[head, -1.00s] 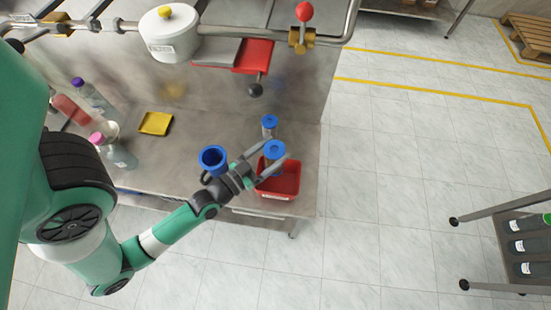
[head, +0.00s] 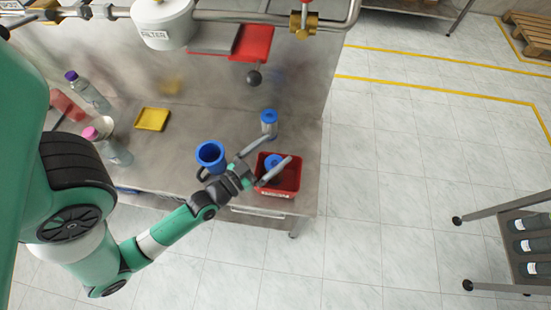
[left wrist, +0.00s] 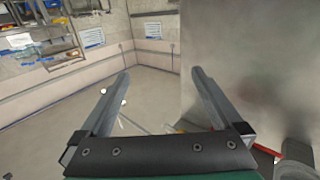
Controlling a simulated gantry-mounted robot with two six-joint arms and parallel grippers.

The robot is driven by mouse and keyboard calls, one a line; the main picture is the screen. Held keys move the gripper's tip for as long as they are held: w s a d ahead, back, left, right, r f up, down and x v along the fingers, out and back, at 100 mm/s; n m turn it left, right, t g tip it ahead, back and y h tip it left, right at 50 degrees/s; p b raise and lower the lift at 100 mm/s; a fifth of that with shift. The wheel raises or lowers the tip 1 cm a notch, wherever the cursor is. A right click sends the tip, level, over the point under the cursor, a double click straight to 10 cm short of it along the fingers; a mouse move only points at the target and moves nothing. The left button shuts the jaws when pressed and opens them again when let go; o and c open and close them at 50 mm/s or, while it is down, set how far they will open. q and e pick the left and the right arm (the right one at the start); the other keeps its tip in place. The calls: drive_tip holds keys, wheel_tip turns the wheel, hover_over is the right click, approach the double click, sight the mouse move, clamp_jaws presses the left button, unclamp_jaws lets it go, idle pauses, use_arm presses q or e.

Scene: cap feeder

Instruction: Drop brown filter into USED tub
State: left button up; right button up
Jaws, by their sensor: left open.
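A red tub (head: 292,183) with a white label on its front stands at the front right corner of the steel bench. A blue-capped filter (head: 273,160) is inside it, partly hidden behind my finger; its body colour is hard to tell. My left gripper (head: 279,147) is open and empty above the tub, its fingers spread on either side of the blue cap. The open fingers (left wrist: 163,75) also show in the left wrist view with nothing between them. A second blue-capped filter (head: 269,124) with a grey, clear-looking body stands behind the tub. My right gripper is out of view.
A blue mug-like cup (head: 210,155) stands close left of my gripper. A yellow tray (head: 152,119) and several bottles (head: 115,152) are further left. A white pot marked FILTER (head: 163,22) and pipes are at the back. The bench edge is just right of the tub.

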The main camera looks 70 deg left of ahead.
use_arm(q)
drive_tip(key=b+v, duration=0.1)
drive_tip(key=v, duration=1)
drive_tip(key=shift+d, duration=0.1)
